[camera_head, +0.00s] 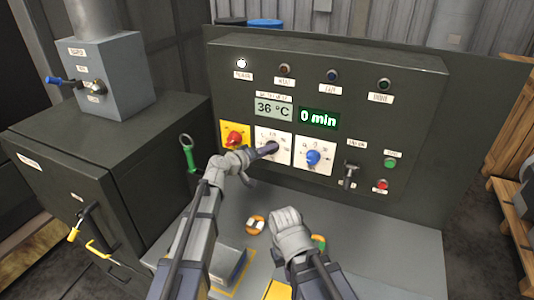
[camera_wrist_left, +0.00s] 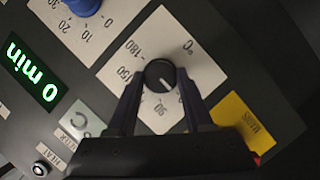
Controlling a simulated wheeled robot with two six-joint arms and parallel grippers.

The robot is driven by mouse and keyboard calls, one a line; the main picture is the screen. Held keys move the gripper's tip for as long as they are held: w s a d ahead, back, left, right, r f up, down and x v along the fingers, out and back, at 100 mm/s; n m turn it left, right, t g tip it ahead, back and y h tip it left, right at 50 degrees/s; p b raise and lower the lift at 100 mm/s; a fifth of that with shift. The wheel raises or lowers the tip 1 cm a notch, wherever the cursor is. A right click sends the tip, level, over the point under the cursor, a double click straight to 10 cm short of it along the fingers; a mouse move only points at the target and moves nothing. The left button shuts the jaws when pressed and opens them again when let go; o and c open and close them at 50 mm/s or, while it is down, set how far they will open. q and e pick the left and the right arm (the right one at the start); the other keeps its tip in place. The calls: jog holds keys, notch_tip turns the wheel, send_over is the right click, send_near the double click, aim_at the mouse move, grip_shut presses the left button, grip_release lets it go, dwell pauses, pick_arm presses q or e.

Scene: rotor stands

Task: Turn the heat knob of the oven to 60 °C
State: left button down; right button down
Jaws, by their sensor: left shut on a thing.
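The heat knob (camera_wrist_left: 160,74) is a round black knob on a white dial plate (camera_wrist_left: 196,70) marked °C. My left gripper (camera_head: 268,149) reaches the panel and is shut on this knob. In the left wrist view its two dark fingers (camera_wrist_left: 160,86) flank the knob. A pale pointer line shows on the knob, pointing down and slightly right in that view; the exact scale value is not readable. The temperature display (camera_head: 273,107) reads 36 °C. My right gripper (camera_head: 288,222) hangs above the bench, away from the panel; its jaws are unclear.
A red knob on a yellow plate (camera_head: 234,137) is left of the heat dial; a blue knob (camera_head: 313,158) is right of it. The timer display (camera_head: 319,118) reads 0 min. A black lever (camera_head: 350,176) sits further right. An orange-and-white ring-like object (camera_head: 255,225) lies on the bench.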

dwell(0.4)
pick_arm(q)
jog(key=shift+c, duration=1.5)
grip_release()
jog(key=shift+s, duration=0.1)
jog(key=p+v, duration=0.1)
jog(key=v, duration=0.6)
jog(key=shift+s+a+p, duration=0.2)
jog(key=shift+a+p, duration=0.05)
jog(key=shift+p, duration=0.1)
